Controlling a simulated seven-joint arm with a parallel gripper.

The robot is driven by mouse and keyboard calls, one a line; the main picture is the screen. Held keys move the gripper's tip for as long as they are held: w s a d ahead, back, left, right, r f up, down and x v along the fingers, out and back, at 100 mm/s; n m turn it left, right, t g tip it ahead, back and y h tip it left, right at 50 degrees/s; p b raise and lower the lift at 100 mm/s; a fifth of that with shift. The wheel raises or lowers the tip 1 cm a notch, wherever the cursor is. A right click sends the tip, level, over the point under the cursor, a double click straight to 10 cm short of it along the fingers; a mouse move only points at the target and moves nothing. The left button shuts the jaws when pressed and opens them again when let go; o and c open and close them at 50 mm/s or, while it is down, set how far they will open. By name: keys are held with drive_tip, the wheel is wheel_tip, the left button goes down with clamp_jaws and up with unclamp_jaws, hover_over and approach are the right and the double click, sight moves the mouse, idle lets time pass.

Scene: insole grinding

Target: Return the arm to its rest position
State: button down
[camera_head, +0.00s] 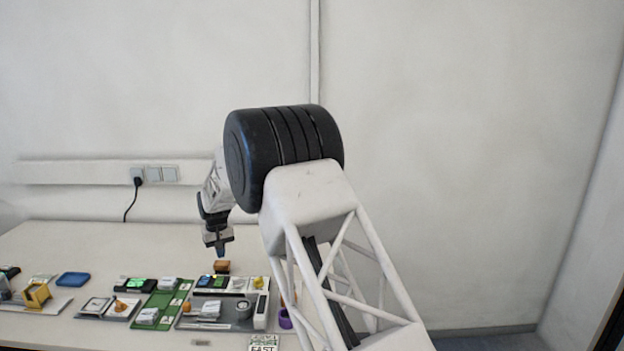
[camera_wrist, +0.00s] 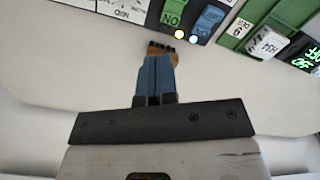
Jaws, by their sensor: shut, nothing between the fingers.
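My gripper (camera_head: 220,251) is near the back of the table's row of devices, with its blue fingers pointing down. In the wrist view my gripper (camera_wrist: 158,62) has its two blue fingers pressed together, with nothing visible between them. The fingertips overlap an orange-brown block with dark teeth (camera_wrist: 162,47) in the wrist view. The same small brown block (camera_head: 221,267) shows just below the fingertips in the head view. I cannot tell whether they touch.
A grey tray (camera_head: 187,322) with switches and small parts stands below my gripper. A green board (camera_head: 142,323) lies left of it. A blue tray (camera_head: 73,279) and a yellow holder (camera_head: 37,295) are farther left. The table's back (camera_head: 120,243) is clear. A wall socket (camera_head: 139,176) has a cable.

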drive_tip(key=s+d+r+m, duration=0.1)
drive_tip(key=s+d+r, duration=0.6)
drive_tip(key=d, duration=0.3)
drive_tip(key=s+d+r+m+t, duration=0.1)
drive_tip(key=s+d+r, duration=0.65)
drive_tip(key=d, duration=0.35)
drive_tip(key=s+d+r+m, duration=0.1)
drive_tip(key=s+d+r, duration=0.65)
drive_tip(key=d, duration=0.25)
drive_tip(key=s+d+m, duration=0.1)
drive_tip(key=s+d, duration=0.5)
drive_tip(key=s, duration=0.6)
drive_tip(key=s+d+f+m+t, duration=0.1)
drive_tip(key=s+d, duration=0.5)
drive_tip(key=s, duration=0.6)
drive_tip(key=s+d+f+m, duration=0.1)
drive_tip(key=s+d, duration=0.5)
drive_tip(key=s, duration=0.6)
drive_tip(key=shift+s+d+f+t, duration=0.2)
drive_tip(key=shift+s+t, duration=0.1)
drive_tip(key=shift+s, duration=0.1)
drive_tip(key=shift+w+r, duration=0.15)
drive_tip(key=shift+w, duration=0.05)
